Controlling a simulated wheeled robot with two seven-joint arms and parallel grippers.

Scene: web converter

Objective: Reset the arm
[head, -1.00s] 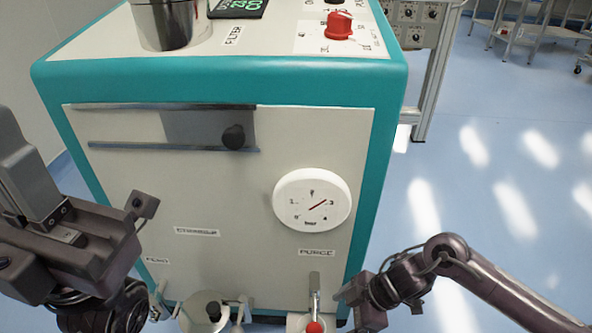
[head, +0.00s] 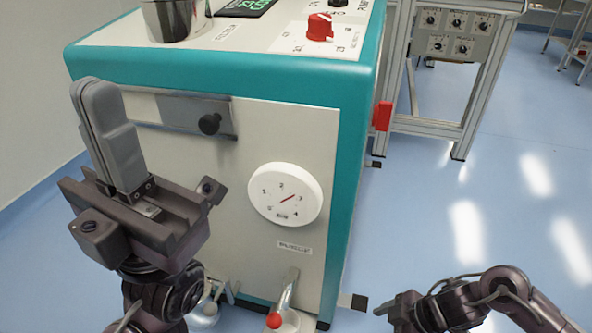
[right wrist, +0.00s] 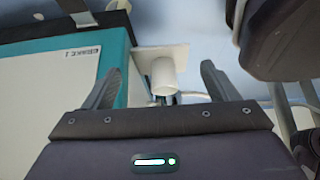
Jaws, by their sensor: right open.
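My left gripper (head: 108,135) stands upright at the left of the head view, in front of the teal and white machine (head: 215,262). Its two grey fingers lie together with nothing between them. My right arm (head: 450,305) is low at the right of the head view, beside the machine's lower front. In the right wrist view my right gripper (right wrist: 160,82) has its fingers spread apart. A white cylindrical part (right wrist: 163,76) shows beyond and between them; I see no grip on it.
The machine front has a white dial (head: 286,194), a black knob (head: 210,124) and a red-tipped lever (head: 274,320). A red knob (head: 320,27) sits on top and a red part (head: 382,116) on the right side. Open blue floor (head: 420,220) lies to the right; a metal-framed bench (head: 455,82) stands behind.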

